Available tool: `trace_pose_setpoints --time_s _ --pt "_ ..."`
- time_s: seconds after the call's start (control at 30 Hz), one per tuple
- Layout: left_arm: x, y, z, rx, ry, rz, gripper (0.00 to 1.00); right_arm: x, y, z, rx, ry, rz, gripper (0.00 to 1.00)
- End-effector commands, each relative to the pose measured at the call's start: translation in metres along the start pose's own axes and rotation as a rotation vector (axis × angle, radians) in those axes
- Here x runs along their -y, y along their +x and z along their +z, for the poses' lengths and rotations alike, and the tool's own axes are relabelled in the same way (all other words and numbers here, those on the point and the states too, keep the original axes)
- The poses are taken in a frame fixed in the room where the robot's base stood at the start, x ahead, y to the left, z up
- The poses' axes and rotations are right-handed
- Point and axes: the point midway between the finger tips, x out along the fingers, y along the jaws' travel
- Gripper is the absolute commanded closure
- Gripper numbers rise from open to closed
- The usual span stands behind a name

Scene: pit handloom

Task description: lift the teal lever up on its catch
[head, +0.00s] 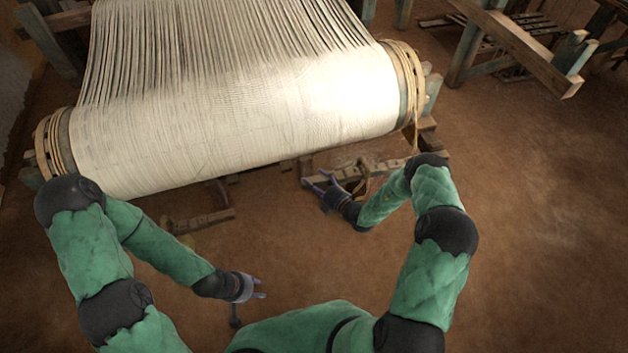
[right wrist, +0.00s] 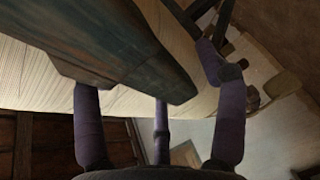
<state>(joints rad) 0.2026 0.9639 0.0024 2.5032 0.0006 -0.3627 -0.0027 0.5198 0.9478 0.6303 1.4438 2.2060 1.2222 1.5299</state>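A weathered teal wooden bar (right wrist: 125,50), which looks like the teal lever, fills the upper left and middle of the right wrist view, close to the camera. In the head view I cannot clearly pick it out from the timber under the cloth roll. My right gripper (head: 318,184) is beside that timber, just below the roll's right end. Its purple fingers are spread in the right wrist view (right wrist: 160,105), with the bar's end across the space between them. Contact is unclear. The catch cannot be made out. My left gripper (head: 262,288) is open and empty, low over the floor.
The cloth roll (head: 230,130) with its pale warp spans the upper middle. A cord (head: 415,130) hangs at its right end. Low timbers (head: 205,217) lie beneath it. Another wooden frame (head: 520,45) stands at upper right. The earthen floor (head: 540,220) on the right is clear.

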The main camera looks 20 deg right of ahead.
Motion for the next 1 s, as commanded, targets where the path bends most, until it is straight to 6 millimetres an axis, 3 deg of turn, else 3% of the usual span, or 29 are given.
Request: trace_pose_setpoints --time_s 0.3,0.5,0.7,1.0 --pt "0.0 0.0 0.0 0.0 0.0 0.0 0.6 0.006 -0.065 0.0 0.007 0.013 -0.012 0.28" --pt "0.0 0.0 0.0 0.0 0.0 0.0 0.6 0.003 -0.095 0.0 0.005 0.008 -0.007 0.28" --pt "0.0 0.0 0.0 0.0 0.0 0.0 0.6 0.001 -0.108 -0.001 0.001 0.002 -0.003 0.28" --pt "0.0 0.0 0.0 0.0 0.0 0.0 0.6 0.0 -0.109 -0.001 0.0 0.0 -0.001 0.31"
